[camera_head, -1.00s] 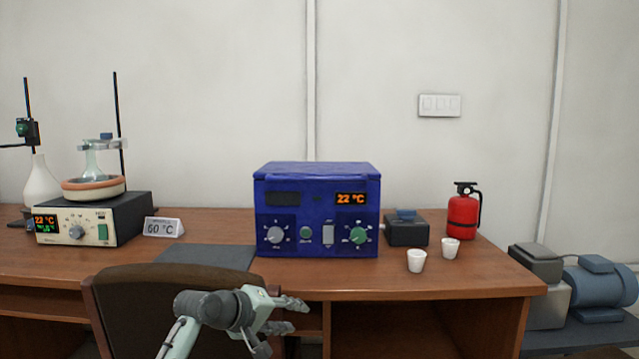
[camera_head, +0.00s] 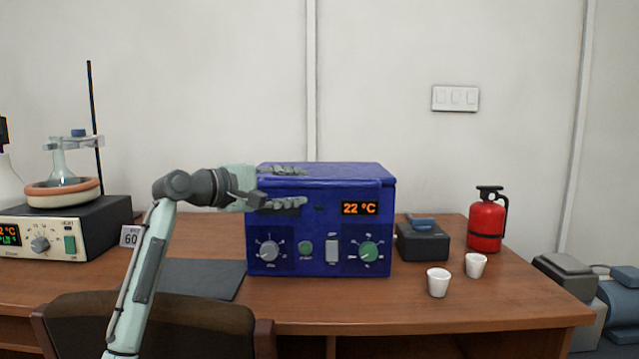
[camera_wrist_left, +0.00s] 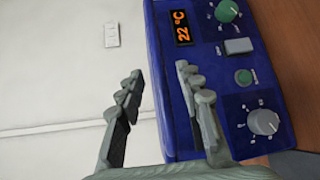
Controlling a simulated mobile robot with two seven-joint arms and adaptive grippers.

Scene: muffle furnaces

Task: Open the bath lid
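The blue bath (camera_head: 296,228) stands on the desk with its display reading 22 °C. Its blue lid (camera_head: 350,174) lies flat and closed on top. My left gripper (camera_head: 304,187) is at the upper left front of the bath. Its two fingers are spread apart, one at lid-top height and one lower, before the front panel. The left wrist view shows the open fingers (camera_wrist_left: 158,76) on either side of the bath's top edge (camera_wrist_left: 160,50), with nothing gripped. I cannot tell whether a finger touches the lid. My right gripper is not in view.
A heating device with a flask (camera_head: 62,180) stands at the left beside a temperature sign (camera_head: 130,237). A small black box (camera_head: 422,243), two white cups (camera_head: 438,283) and a red extinguisher (camera_head: 486,222) are at the right. A chair (camera_head: 190,325) stands in front.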

